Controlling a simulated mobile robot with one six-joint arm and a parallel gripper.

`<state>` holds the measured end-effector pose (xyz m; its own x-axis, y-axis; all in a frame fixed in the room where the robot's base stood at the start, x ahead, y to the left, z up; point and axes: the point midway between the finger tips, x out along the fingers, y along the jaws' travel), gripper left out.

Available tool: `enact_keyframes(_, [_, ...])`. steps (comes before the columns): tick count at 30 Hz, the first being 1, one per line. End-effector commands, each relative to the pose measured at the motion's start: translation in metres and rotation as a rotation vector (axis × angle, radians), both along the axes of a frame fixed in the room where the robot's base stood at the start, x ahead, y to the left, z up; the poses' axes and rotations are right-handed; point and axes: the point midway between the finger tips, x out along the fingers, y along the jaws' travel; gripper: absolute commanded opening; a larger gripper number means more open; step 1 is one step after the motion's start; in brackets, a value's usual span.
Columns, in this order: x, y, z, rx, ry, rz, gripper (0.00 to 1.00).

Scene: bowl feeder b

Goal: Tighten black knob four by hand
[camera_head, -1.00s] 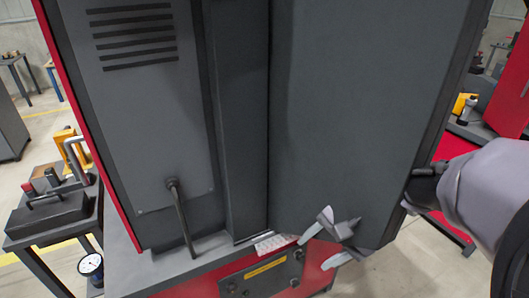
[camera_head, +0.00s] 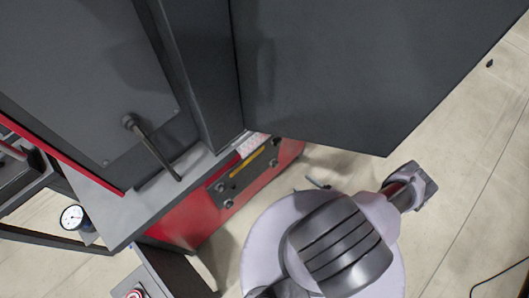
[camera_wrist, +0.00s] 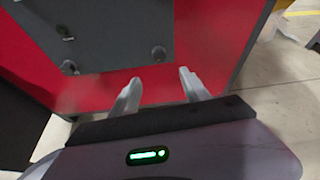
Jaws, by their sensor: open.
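Several small black knobs sit on a dark plate (camera_head: 229,187) fixed low on the red front of the machine. I cannot tell which is knob four. My gripper (camera_wrist: 160,76) is open and empty, its two pale fingers pointing at the red panel below the plate and apart from the knobs. In the head view my arm hides most of the gripper.
A large grey machine cabinet (camera_head: 330,70) overhangs the plate. A bent black handle (camera_head: 152,146) stands left of it. A round gauge (camera_head: 72,217) is at the lower left. Open floor (camera_head: 460,190) lies to the right.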

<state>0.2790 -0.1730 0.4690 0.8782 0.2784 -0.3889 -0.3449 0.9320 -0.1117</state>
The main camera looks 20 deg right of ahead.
Motion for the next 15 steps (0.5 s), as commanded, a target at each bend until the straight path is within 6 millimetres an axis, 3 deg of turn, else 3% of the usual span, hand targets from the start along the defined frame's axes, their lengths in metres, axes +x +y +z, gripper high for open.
enact_keyframes(5, [0.020, 0.010, -0.014, 0.006, 0.001, -0.002, 0.55])
enact_keyframes(15, [0.110, 0.039, -0.056, 0.003, -0.001, 0.002, 0.55])
